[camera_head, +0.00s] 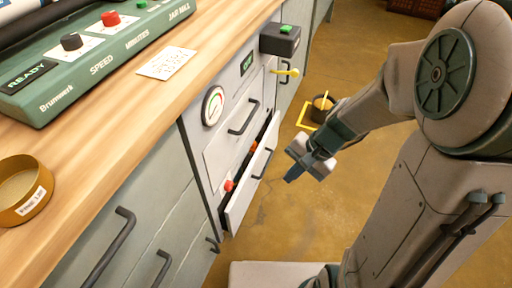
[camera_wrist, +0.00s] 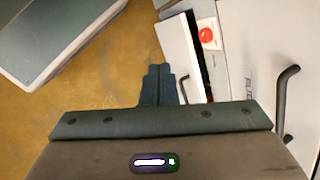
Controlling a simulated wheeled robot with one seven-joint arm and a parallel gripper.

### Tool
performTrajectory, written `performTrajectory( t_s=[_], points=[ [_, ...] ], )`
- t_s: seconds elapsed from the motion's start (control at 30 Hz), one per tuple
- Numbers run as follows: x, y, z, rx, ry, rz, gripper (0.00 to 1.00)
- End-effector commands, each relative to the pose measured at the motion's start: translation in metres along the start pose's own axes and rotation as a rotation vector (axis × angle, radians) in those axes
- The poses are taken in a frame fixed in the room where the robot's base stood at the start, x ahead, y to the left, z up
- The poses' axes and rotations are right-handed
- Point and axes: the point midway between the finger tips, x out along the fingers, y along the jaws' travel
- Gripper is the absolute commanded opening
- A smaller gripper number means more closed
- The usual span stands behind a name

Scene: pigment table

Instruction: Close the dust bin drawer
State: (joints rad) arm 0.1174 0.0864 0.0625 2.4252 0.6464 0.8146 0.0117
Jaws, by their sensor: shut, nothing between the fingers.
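The dust bin drawer (camera_head: 245,194) is in the lower part of the grey cabinet and stands partly open, with a dark gap behind its pale front. Its front has a dark bar handle (camera_head: 262,163). A red knob (camera_head: 229,186) shows at the gap. In the wrist view the drawer front (camera_wrist: 179,50) is a pale panel just beyond and right of the fingertips. My gripper (camera_head: 290,178) is shut and empty, in front of the drawer on its outer side. It also shows in the wrist view (camera_wrist: 159,68). I cannot tell whether the fingertips touch the drawer.
Above the drawer are another handle (camera_head: 244,118), a round gauge (camera_head: 213,106) and a yellow lever (camera_head: 288,72). The wooden counter (camera_head: 120,130) carries a green jar mill (camera_head: 100,60) and a round tin (camera_head: 22,190). A dark pot (camera_head: 322,107) stands on the floor. Floor in front is open.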

Motion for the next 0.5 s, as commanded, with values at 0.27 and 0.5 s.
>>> performTrajectory(
  t_s=[0.27,0.5],
  points=[
    [0.061,-0.018,-0.053,0.527,-0.12,-0.217,0.0],
    [0.113,-0.009,-0.101,0.978,-0.17,-0.342,0.0]
  ],
)
